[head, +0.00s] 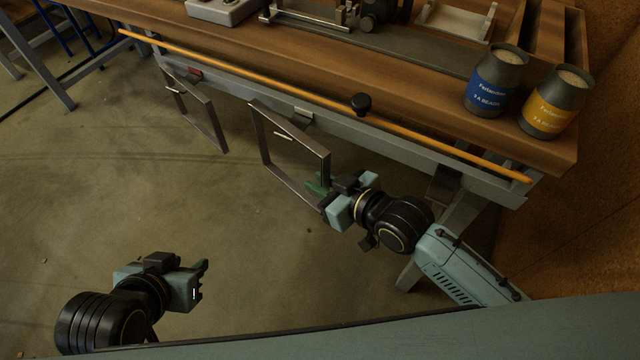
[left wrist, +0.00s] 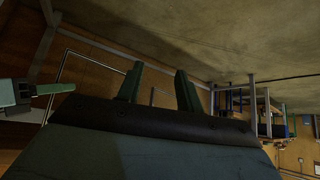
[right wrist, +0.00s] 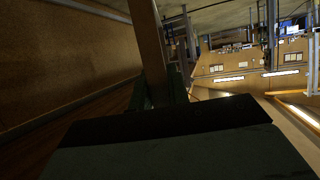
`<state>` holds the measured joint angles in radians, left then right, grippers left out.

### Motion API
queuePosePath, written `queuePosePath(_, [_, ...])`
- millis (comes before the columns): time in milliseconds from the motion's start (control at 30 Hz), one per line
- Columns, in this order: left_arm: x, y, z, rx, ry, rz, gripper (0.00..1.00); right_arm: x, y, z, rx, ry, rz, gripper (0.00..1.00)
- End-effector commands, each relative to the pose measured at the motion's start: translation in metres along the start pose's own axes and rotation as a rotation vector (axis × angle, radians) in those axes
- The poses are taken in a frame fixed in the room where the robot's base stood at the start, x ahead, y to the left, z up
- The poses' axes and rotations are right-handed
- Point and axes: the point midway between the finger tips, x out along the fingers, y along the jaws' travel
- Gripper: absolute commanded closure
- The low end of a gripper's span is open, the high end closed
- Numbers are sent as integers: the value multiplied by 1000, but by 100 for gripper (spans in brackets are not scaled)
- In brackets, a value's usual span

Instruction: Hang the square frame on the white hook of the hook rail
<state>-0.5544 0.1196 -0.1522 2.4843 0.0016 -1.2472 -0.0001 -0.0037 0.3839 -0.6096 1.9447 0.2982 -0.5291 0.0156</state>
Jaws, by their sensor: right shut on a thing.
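The square frame (head: 264,138) is a dark metal outline hanging upright in front of the bench. My right gripper (head: 322,190) is shut on its right side bar near the lower corner. The bar (right wrist: 148,45) also shows between the fingers in the right wrist view. A pale grey-white hook (head: 304,115) sits on the hook rail (head: 350,135), just behind and above the frame's top bar. I cannot tell whether frame and hook touch. A small pale bar shows inside the frame's opening. My left gripper (head: 203,280) is open and empty over the floor, lower left; its fingers show apart in the left wrist view (left wrist: 158,88).
Another dark frame (head: 212,122) hangs by a red hook (head: 196,73) to the left. Blue (head: 494,82) and yellow (head: 552,102) labelled cans stand on the bench. Floor between my grippers is clear.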

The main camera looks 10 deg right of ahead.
Motion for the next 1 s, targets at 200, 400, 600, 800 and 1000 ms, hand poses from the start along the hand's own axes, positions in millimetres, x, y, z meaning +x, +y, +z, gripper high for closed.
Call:
queuePosePath(200, [2, 2, -12, 2, 69, 6, 64, 1, 3, 0, -1, 1, 1, 100])
queuePosePath(400, [1, 2, -10, 2, 53, 4, 64, 6, 14, 4, -2, -1, 1, 100])
queuePosePath(600, [-1, 0, 1, 0, -10, -1, 64, 7, 14, 5, -1, 1, 0, 100])
queuePosePath(800, [-2, -2, 9, -2, -49, -4, 64, 7, 15, 6, -1, 0, 0, 100])
queuePosePath(1000, [-2, -2, 11, -2, -62, -5, 64, 8, 16, 7, -1, 1, 0, 100])
